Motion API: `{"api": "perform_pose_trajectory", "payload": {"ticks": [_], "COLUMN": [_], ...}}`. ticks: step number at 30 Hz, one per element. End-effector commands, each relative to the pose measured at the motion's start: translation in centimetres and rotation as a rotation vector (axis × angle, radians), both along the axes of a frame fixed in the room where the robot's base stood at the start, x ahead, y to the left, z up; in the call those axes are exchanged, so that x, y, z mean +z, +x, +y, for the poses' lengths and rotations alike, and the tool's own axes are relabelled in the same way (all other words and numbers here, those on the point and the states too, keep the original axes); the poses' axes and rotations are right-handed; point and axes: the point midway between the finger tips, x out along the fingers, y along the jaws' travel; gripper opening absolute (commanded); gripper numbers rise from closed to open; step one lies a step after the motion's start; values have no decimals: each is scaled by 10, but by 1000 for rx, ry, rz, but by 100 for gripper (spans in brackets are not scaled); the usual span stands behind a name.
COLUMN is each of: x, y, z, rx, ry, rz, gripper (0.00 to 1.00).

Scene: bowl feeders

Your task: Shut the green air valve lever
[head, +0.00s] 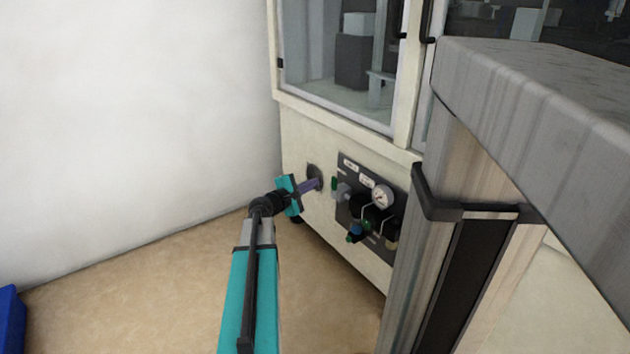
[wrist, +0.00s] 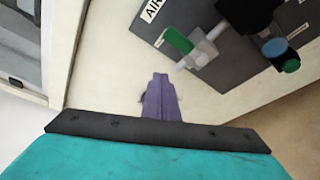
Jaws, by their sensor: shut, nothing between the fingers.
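The green air valve lever (head: 334,185) is on the dark pneumatic panel (head: 349,211), low on the cream machine cabinet. In the wrist view the lever (wrist: 178,40) sits on a pale grey valve body (wrist: 203,48), near an "AIR" label. My gripper (head: 318,183) has purple fingers, shut and empty, pointing at the cabinet just left of the panel. In the wrist view the gripper (wrist: 160,80) is below and slightly left of the lever, with a visible gap between them. Whether the fingertips touch the cabinet face is unclear.
A pressure gauge (head: 382,196) and black regulators with a blue knob are right of the lever. A grey-topped bench or frame (head: 540,95) with a black handle stands close at right. A white wall (head: 130,120) is at left. The floor (head: 150,290) between is clear.

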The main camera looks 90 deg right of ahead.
Motion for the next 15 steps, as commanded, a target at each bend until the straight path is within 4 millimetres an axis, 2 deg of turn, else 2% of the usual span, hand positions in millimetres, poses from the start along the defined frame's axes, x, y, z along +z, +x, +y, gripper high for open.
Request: {"api": "perform_pose_trajectory", "payload": {"ticks": [9,15], "x": [2,1], "y": [22,32], "z": [37,52], "rx": [2,2], "ry": [2,0], "rz": [1,1], "gripper": [0,0]}}
